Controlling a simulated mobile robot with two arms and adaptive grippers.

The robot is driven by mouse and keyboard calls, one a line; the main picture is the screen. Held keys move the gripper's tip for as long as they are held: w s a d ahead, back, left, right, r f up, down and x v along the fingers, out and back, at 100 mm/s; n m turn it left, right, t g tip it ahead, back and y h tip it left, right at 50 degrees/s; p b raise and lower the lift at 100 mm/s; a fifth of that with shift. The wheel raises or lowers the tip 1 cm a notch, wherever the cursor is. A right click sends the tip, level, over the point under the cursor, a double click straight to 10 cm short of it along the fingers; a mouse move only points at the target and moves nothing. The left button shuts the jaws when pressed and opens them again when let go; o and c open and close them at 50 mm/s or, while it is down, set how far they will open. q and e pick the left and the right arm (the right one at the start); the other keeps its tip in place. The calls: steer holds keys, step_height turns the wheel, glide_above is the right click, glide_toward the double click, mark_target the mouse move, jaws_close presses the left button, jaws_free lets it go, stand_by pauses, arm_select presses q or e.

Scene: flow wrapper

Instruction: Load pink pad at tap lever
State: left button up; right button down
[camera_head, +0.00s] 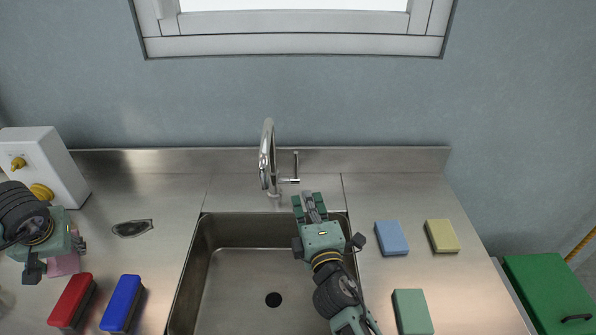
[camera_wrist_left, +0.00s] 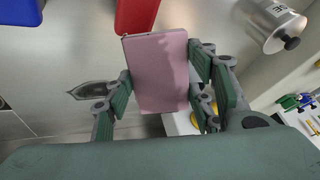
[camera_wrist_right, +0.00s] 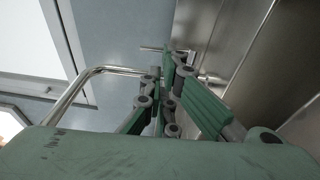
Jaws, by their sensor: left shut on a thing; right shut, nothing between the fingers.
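A pink pad (camera_wrist_left: 158,72) is held between the fingers of my left gripper (camera_wrist_left: 160,88) in the left wrist view. In the head view the pad (camera_head: 64,265) shows partly under my left gripper (camera_head: 56,254), at the far left of the counter. My right gripper (camera_head: 309,203) is shut and empty, over the back edge of the sink, close in front of the tap. The tap lever (camera_head: 296,166) stands upright beside the tap spout (camera_head: 267,155). In the right wrist view the lever (camera_wrist_right: 155,49) appears beyond the right fingertips (camera_wrist_right: 165,85); whether they touch cannot be told.
The sink (camera_head: 235,285) lies at the middle. Red (camera_head: 72,301) and blue (camera_head: 121,303) brushes lie left of it. Blue (camera_head: 391,238), yellow (camera_head: 442,236) and green (camera_head: 411,311) pads lie on its right. A white box (camera_head: 42,165) stands at the back left. A metal canister (camera_wrist_left: 268,22) is near the left gripper.

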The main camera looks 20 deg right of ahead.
mark_target(297, 164)
arm_select(q)
steer(key=shift+r+p, duration=0.4)
steer(key=shift+r, duration=0.15)
arm_select(e)
steer(key=w, duration=1)
steer(key=shift+w+d+r, duration=0.2)
steer(key=shift+w+d, duration=0.05)
steer(key=shift+d, duration=0.15)
arm_select(q)
steer(key=shift+r, duration=0.1)
step_height(297, 164, up, 3)
steer(key=p, duration=0.3)
steer(key=shift+r, duration=0.2)
arm_select(e)
steer(key=shift+w+d+r+g, duration=0.1)
steer(key=shift+w+r+g, duration=0.3)
steer(key=shift+w+r, duration=0.1)
arm_select(q)
steer(key=shift+s+r+p, duration=0.2)
steer(key=shift+p, duration=0.15)
steer(key=shift+f, duration=0.1)
arm_select(e)
steer(key=shift+f, duration=0.2)
arm_select(q)
steer(key=shift+a, duration=0.1)
arm_select(e)
steer(key=shift+s+d, duration=0.1)
